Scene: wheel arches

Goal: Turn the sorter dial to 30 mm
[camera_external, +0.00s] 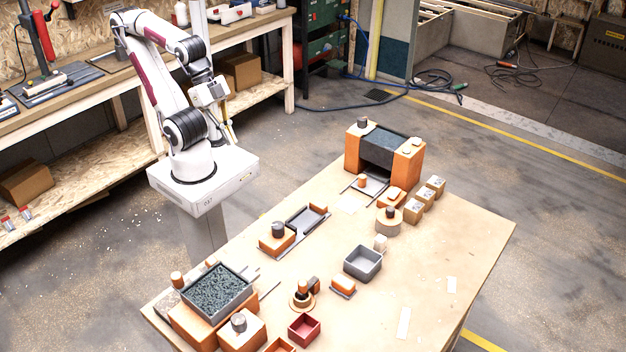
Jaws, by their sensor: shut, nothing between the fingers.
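Several dark grey knobs stand on orange units on the table, and I cannot tell which is the sorter dial. One knob (278,229) is on a box beside a grey channel. Another knob (239,322) is on a box at the front left, next to a tray of dark grains (216,292). A third knob (363,122) tops the large orange unit (408,160) at the back. No scale marks are readable. My gripper (229,137) hangs small in the picture beside my base, shut and empty, well away from the knobs.
A grey bin (362,263), a red bin (304,328) and a round-based knob (389,217) stand on the table (440,255). Several small boxes (413,210) line the back right. The table's right side is mostly clear. A workbench (110,85) stands behind my arm.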

